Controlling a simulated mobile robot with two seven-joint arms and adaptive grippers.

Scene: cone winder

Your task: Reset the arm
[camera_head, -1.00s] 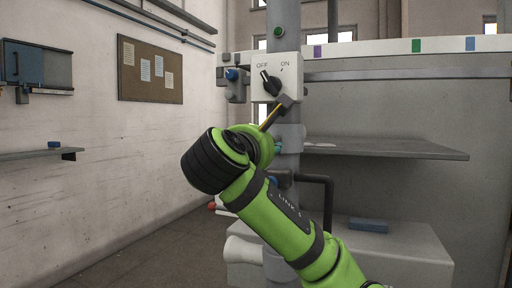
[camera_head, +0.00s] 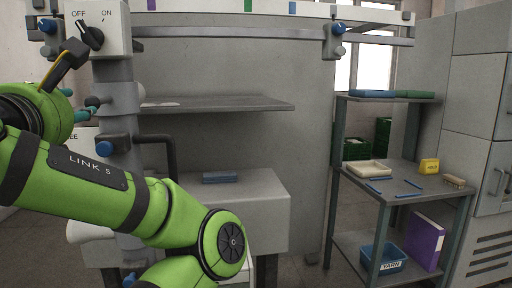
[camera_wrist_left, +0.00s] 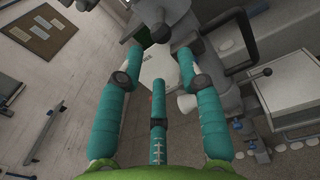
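No part is labelled as the arm to reset, so I cannot tell which one it is. The machine has a grey post (camera_head: 121,95) with a switch box (camera_head: 111,38) at its top. The switch's black knob (camera_head: 91,36) points toward OFF. A dark bent bar (camera_head: 170,150) stands out from the post on the right. My left gripper (camera_head: 78,105) is in front of the post, partly hidden by my green arm. In the left wrist view its teal fingers (camera_wrist_left: 160,75) are spread, with no held object visible. My right gripper is not in view.
A grey shelf (camera_head: 215,103) juts out right of the post, above a box-shaped bench (camera_head: 250,205) with a blue block (camera_head: 220,177). At right, a rack (camera_head: 360,205) holds a tray, blue sticks, a yellow block and a YARN bin (camera_head: 385,259). Floor shows between bench and rack.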

